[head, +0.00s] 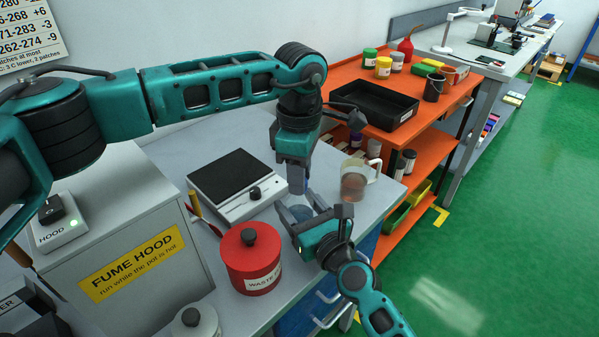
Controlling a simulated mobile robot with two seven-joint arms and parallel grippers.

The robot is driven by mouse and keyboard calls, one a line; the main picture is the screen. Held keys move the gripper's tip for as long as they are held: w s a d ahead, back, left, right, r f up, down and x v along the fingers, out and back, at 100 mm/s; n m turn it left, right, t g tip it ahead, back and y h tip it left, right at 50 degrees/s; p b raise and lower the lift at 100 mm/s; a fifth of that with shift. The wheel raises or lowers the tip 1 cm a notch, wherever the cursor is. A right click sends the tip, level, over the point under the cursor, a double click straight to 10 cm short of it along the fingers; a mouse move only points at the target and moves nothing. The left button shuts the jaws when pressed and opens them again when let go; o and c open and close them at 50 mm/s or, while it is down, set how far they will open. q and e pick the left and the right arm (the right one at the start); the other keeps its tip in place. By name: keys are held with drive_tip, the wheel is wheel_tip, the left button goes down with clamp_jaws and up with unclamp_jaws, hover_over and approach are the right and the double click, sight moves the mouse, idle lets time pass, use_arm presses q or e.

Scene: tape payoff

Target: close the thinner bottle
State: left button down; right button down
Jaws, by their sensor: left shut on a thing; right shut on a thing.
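The thinner bottle (301,212) shows only as a small bluish patch on the grey bench, mostly hidden by my grippers. My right gripper (304,214) reaches in from the lower right and is shut around the bottle's body. My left gripper (297,188) points straight down just above the bottle. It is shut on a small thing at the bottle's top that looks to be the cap. The cap itself is hidden, and I cannot tell whether it is seated on the neck.
A jug (354,182) of brown liquid stands close behind the grippers. A hot plate (237,184) lies to the left, and a red waste can (251,265) stands in front. The fume hood box (130,245) fills the left. An orange shelf (425,130) stands beyond the bench.

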use_arm(q)
drive_tip(key=m, duration=0.5)
drive_tip(key=shift+m, duration=0.4)
drive_tip(key=m, duration=0.3)
drive_tip(key=shift+m, duration=0.3)
drive_tip(key=c, duration=0.8)
unclamp_jaws()
wheel_tip(320, 180, up, 12)
use_arm(e)
drive_tip(key=shift+c, duration=0.8)
unclamp_jaws()
